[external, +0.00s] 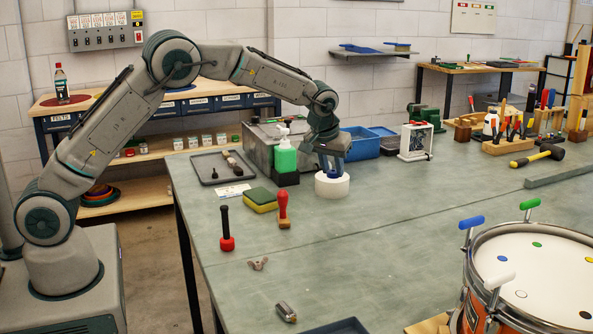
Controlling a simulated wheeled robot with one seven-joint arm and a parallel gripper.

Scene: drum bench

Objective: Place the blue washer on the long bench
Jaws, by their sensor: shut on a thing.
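My gripper (333,167) points down at the far left part of the long green-topped bench (385,222). It is shut on a small blue piece, which appears to be the blue washer (333,173). The fingers hide most of it. It is right over the middle of a white round dish or roll (332,188). I cannot tell whether the washer touches the white piece or is clear of it.
A green pump bottle (286,160) stands close left of my gripper. A sponge (260,200), a red-handled stamp (283,210) and a black-and-red tool (226,230) stand nearer. A blue bin (360,143) is behind. A drum (530,275) is front right. The bench's middle is clear.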

